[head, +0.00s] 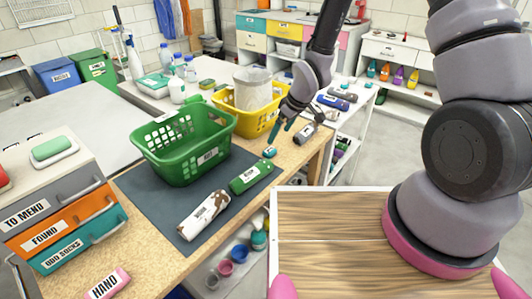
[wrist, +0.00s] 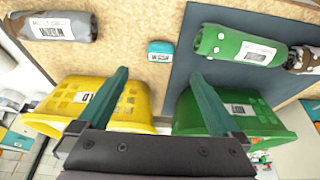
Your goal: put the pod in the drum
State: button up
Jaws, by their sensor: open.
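A small teal item (head: 269,152) with a white label, which looks like the pod, lies on the wooden worktop just off the right edge of the dark mat. It also shows in the wrist view (wrist: 160,51), beyond and between my fingertips. My gripper (head: 282,132) is open and empty, above and a little apart from the teal item. Its two teal fingers show in the wrist view (wrist: 159,76). I cannot surely tell a drum. A pale, round, translucent container (head: 253,90) stands at the yellow basket, but whether it is inside or behind is unclear.
A green basket (head: 184,150) stands on the dark mat (head: 150,197), with a yellow basket (head: 262,120) behind it. A green roll (head: 251,176) and a brown-and-white roll (head: 204,215) lie in front. A grey roll (head: 305,134) lies right of my gripper. Labelled drawers (head: 68,222) stand left.

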jog(key=x, duration=0.9)
jog(key=shift+a+f, duration=0.15)
jog(key=shift+a, duration=0.05)
jog(key=c, duration=1.6)
